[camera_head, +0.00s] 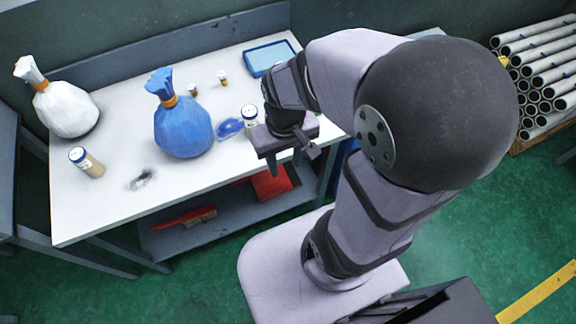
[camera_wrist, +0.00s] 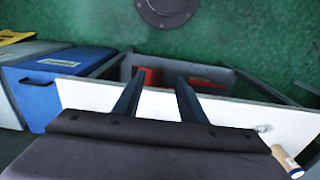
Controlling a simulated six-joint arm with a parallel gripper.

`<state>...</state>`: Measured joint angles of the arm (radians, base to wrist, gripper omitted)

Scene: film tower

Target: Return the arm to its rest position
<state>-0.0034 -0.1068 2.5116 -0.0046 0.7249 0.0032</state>
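My gripper (camera_head: 285,168) hangs over the right front part of the white table (camera_head: 120,215), near its front edge. Its two fingers point down and stand apart with nothing between them. The wrist view shows the same open fingers of my gripper (camera_wrist: 159,80) reaching past the table edge, with the table's lower shelf and green floor beyond. My arm is bent, with its elbow high at the right in the head view.
The table holds a blue bag (camera_head: 183,130), a white bag (camera_head: 66,108), a tan jar (camera_head: 86,162), a jar (camera_head: 249,115) close to my gripper, a blue item (camera_head: 229,128), small vials and a blue tray (camera_head: 270,57). Pipes (camera_head: 545,75) are stacked at right.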

